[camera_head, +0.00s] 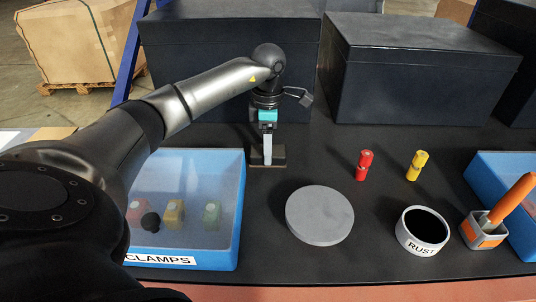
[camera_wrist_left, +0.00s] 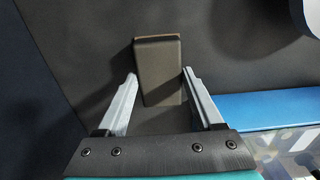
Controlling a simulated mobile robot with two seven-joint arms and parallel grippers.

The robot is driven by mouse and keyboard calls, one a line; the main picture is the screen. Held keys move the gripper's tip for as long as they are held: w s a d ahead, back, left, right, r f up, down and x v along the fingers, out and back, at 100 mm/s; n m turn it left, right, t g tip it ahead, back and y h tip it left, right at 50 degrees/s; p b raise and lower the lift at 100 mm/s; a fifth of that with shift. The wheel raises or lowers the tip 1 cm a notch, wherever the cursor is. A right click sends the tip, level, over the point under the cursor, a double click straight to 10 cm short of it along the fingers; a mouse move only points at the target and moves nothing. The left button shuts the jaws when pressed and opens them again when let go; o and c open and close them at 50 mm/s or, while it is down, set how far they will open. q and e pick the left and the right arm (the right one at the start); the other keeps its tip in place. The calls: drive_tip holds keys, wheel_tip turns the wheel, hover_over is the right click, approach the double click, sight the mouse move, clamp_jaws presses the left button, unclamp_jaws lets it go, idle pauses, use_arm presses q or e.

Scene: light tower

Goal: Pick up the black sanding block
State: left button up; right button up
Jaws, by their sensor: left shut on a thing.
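The black sanding block (camera_head: 280,157) is a small dark rectangular block at the back of the dark table, in front of the large black cases. My left gripper (camera_head: 267,155) reaches down to it from above. In the left wrist view the block (camera_wrist_left: 158,70) sits between the two grey fingertips (camera_wrist_left: 159,75), one at each long side, and the gripper is shut on it. The block looks low at the table top; I cannot tell whether it is clear of it. My right gripper is not in view.
A blue clamps bin (camera_head: 240,215) stands front left of the block. A grey disc (camera_head: 320,215), a rust-labelled ring container (camera_head: 422,232), red (camera_head: 365,165) and yellow (camera_head: 416,165) cylinders and an orange-handled tool in a holder (camera_head: 482,238) stand to the right. Black cases (camera_head: 420,75) close off the back.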

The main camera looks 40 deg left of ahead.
use_arm(q)
drive_tip(key=c, duration=0.5)
drive_tip(key=shift+r, duration=0.1)
wheel_tip(320, 180, up, 20)
drive_tip(key=p, duration=0.4)
drive_tip(key=shift+p, duration=0.3)
drive_tip(key=o, duration=0.9)
drive_tip(key=shift+c, duration=0.2)
drive_tip(key=c, duration=0.6)
